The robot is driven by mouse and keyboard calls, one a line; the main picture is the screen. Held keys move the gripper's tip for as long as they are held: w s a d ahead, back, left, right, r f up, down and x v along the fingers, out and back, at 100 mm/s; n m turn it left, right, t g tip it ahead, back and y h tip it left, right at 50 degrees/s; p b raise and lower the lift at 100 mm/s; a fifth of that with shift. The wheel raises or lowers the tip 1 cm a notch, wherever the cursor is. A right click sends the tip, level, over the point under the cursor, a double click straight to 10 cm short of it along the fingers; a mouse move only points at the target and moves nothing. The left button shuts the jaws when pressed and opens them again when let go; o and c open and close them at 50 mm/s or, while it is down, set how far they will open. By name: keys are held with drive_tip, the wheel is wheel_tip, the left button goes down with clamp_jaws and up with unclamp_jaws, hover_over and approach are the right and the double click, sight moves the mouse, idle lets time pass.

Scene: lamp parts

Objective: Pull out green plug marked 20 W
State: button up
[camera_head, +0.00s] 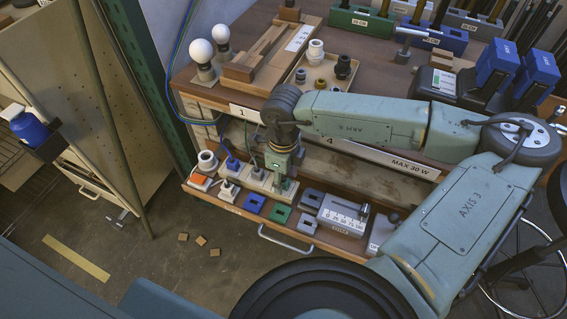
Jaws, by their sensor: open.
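My gripper (285,184) points down over the strip of plugs and sockets on the pulled-out lower shelf (330,240). Its jaws are open; the fingers hide part of the strip behind and below them. A dark green cable runs down to the strip just left of my gripper, but its plug is too small and covered to tell clearly. A blue plug (232,163) stands upright further left. No 20 W marking is legible, so I cannot tell which part is the green plug or whether the fingers are around it.
A white round socket (207,160) stands at the shelf's left end. A green block (280,213) and a blue block (254,203) lie along the front. A grey gauge block (343,214) is to the right. The bench edge (240,112) overhangs behind my gripper.

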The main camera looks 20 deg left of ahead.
sight(283, 178)
drive_tip(key=shift+f, duration=0.75)
drive_tip(key=shift+c, duration=0.3)
clamp_jaws()
idle(0.4)
drive_tip(key=shift+r, duration=0.85)
idle(0.7)
drive_tip(key=shift+r+p, duration=1.05)
drive_tip(key=shift+r, duration=1.3)
